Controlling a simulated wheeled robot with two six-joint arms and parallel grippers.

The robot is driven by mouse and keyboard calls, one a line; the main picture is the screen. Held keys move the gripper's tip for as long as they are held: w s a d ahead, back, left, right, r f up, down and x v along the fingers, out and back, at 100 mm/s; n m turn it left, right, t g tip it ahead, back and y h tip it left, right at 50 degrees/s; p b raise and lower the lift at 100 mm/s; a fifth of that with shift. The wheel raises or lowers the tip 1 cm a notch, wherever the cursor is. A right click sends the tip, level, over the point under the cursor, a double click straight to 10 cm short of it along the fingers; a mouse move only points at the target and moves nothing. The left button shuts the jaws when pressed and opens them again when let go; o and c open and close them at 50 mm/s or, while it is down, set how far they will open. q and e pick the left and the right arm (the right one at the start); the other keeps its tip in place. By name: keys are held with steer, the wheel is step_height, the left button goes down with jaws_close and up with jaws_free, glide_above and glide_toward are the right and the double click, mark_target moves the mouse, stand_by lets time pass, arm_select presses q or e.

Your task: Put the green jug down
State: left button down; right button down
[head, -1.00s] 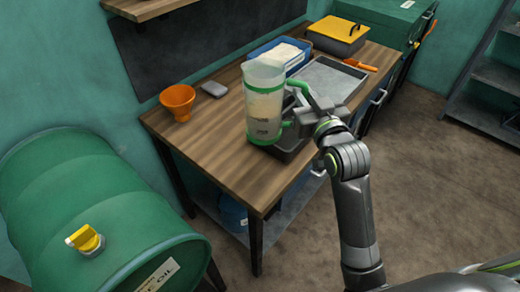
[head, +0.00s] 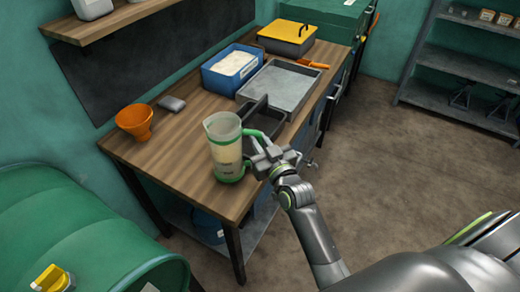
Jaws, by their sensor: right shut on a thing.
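The green jug (head: 226,150) is a clear, tall jug with green bands, a green handle and pale contents in it. It is upright at the front right part of the wooden workbench (head: 178,172). My right gripper (head: 262,160) is shut on the jug's handle, from the jug's right side. The jug's base is over the bench top near its front edge; I cannot tell whether it touches the wood. My left gripper is not in view.
A dark tray (head: 267,122) lies just behind the jug, with a metal tray (head: 280,88) and a blue bin (head: 232,70) beyond. An orange funnel (head: 135,121) and a grey block (head: 172,104) stand to the left. Bare wood lies between funnel and jug.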

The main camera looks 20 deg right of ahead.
step_height(320, 180, down, 3)
steer(key=shift+r+b, duration=0.2)
steer(key=shift+b, duration=0.25)
steer(key=shift+f, duration=0.15)
steer(key=shift+f, duration=0.1)
steer(key=c, duration=1.4)
jaws_free()
steer(key=shift+f, duration=0.1)
